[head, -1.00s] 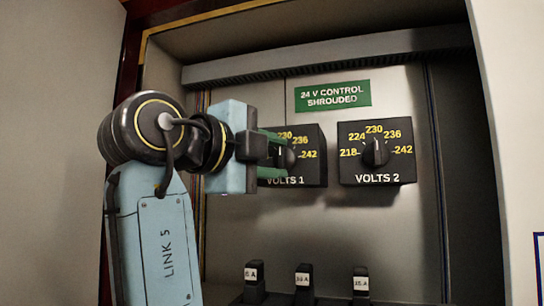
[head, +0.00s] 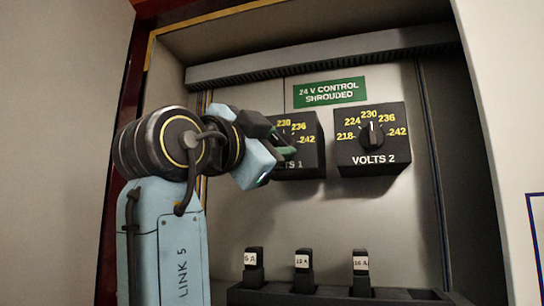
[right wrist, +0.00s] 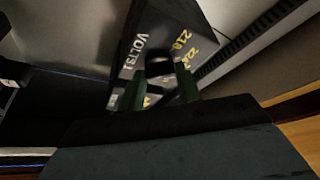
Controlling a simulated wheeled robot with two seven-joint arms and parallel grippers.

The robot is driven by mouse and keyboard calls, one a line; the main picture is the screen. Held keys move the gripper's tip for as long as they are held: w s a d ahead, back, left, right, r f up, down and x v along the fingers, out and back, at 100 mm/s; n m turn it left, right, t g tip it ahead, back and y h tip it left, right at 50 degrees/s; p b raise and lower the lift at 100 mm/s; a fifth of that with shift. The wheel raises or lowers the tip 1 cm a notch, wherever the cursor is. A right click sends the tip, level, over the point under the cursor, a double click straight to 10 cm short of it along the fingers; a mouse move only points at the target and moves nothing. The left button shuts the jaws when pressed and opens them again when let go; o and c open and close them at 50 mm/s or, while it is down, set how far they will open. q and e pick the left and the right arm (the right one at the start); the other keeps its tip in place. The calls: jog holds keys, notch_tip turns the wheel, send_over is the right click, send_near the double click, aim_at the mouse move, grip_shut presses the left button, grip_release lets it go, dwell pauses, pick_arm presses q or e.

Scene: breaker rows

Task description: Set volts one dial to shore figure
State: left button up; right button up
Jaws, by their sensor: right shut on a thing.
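The black VOLTS 1 box (head: 312,165) is on the back panel, with yellow figures 230, 236 and 242 showing. My right gripper (head: 286,145) is in front of it, covering its left part and most of its dial. In the right wrist view, the green fingers of the gripper (right wrist: 162,88) stand on either side of the dark VOLTS 1 dial (right wrist: 158,66) and are shut on it. The figure 218 shows there beside a finger. I cannot read which figure the dial points to. My left gripper is not in view.
The VOLTS 2 box (head: 373,165) is close to the right, its dial (head: 371,134) pointing up near 230. A green 24 V CONTROL SHROUDED sign (head: 329,93) is above. Several labelled breakers, one of them marked 15 A (head: 303,271), stand in a row below. Cabinet walls flank both sides.

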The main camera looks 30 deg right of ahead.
jog(key=n+t, duration=0.1)
jog(key=n, duration=0.1)
jog(key=n+t+b, duration=0.1)
jog(key=n, duration=0.1)
jog(key=n+b, duration=0.1)
jog(key=n, duration=0.1)
jog(key=shift+s+d+f+t, duration=0.1)
jog(key=shift+f+t, duration=0.15)
jog(key=shift+t, duration=0.15)
jog(key=shift+s+n+t+y+b, duration=0.1)
jog(key=shift+n+t+y+b, duration=0.35)
jog(key=shift+n, duration=0.65)
jog(key=shift+n+t+y+b, duration=0.15)
jog(key=shift+n+t+b, duration=0.15)
jog(key=shift+n+t, duration=0.6)
jog(key=shift+r+n, duration=0.1)
jog(key=shift+n, duration=0.4)
jog(key=o, duration=1)
jog(key=shift+c, duration=0.2)
jog(key=shift+s+a+f, duration=0.25)
jog(key=shift+s+a, duration=0.05)
jog(key=shift+a, duration=0.05)
jog(key=b+v, duration=0.4)
jog(key=v, duration=0.8)
jog(key=shift+a, duration=0.15)
